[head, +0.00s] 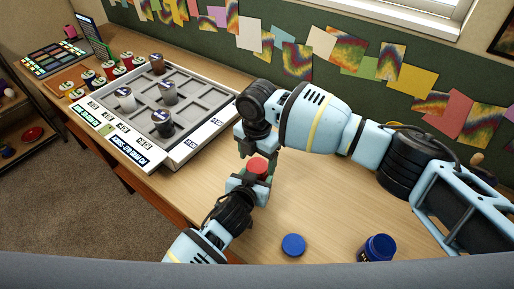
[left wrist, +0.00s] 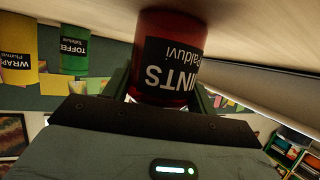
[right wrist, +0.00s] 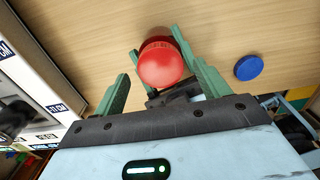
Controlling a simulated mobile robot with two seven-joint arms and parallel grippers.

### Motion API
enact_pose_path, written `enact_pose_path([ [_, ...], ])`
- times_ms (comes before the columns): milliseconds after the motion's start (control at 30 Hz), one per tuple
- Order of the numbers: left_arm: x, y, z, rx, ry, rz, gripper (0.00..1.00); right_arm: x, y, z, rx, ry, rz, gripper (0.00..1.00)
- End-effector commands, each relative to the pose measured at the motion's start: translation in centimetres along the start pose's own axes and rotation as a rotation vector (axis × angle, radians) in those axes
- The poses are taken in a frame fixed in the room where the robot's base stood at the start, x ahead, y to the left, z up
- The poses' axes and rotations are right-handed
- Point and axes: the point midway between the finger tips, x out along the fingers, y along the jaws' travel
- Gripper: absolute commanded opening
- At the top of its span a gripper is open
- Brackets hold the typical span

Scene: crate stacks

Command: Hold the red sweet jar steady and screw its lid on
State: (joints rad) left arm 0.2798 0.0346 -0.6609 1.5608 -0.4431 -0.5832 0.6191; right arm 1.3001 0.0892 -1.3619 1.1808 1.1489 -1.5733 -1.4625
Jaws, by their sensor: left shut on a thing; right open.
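The red sweet jar (head: 257,166) stands on the table. Its red body and dark label show in the left wrist view (left wrist: 165,55). My left gripper (head: 248,184) is shut around the jar's body. Its fingers (left wrist: 160,95) lie on either side of the jar. The round red lid (right wrist: 160,65) shows from above in the right wrist view, on top of the jar; whether it is threaded on cannot be told. My right gripper (head: 250,150) is above the jar, open, with its fingers (right wrist: 155,75) spread on either side of the lid.
A blue lid (head: 293,245) lies flat on the table, with a blue jar (head: 377,248) to its right. A grey compartment tray (head: 205,90) with several containers stands at the left. Yellow (left wrist: 17,50) and green (left wrist: 74,50) jars show in the left wrist view.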

Motion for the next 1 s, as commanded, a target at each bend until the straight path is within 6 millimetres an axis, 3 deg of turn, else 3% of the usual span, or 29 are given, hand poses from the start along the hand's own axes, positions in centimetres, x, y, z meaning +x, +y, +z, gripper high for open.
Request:
enact_pose_path([
  [200, 0.0, 0.0, 0.1, 0.000, -0.001, 0.000, 0.00, 1.4, 0.0, 0.0, 0.000, -0.001, 0.000, 0.75],
  [500, 0.0, 0.0, 0.1, 0.000, -0.001, 0.000, 0.00, 1.5, 0.0, 0.0, 0.000, -0.001, 0.001, 0.75],
  [833, 0.0, 0.0, 0.1, 0.000, -0.001, 0.001, 0.00, 1.5, 0.0, 0.0, 0.000, -0.001, 0.001, 0.32],
  [1000, 0.0, 0.0, 0.1, 0.000, -0.001, 0.001, 0.00, 1.5, 0.0, 0.0, 0.031, -0.001, 0.002, 0.29],
])
